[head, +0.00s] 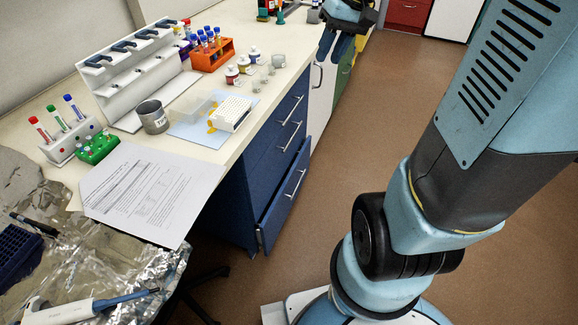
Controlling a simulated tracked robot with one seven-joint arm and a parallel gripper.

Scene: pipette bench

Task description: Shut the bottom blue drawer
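The blue drawer unit (236,192) stands under the bench, with three silver handles on its front. The bottom blue drawer (281,208) is pulled out, and its front stands away from the cabinet. Its handle (295,184) faces the open floor. The two blue drawers above it look closed. My gripper (338,48) is at the top of the head view, by the far part of the bench edge. It is well beyond the bottom drawer and apart from it. Its dark fingers point down, but it is too small to tell whether they are open. I see nothing held in it.
The bench top (222,18) holds a white pipette rack (133,62), an orange tube rack (212,55), a metal beaker (152,117) and a white tip box (231,113). Paper (150,190) overhangs the near edge. White and green fronts adjoin the blue unit. Brown floor (345,150) beside the drawer is clear.

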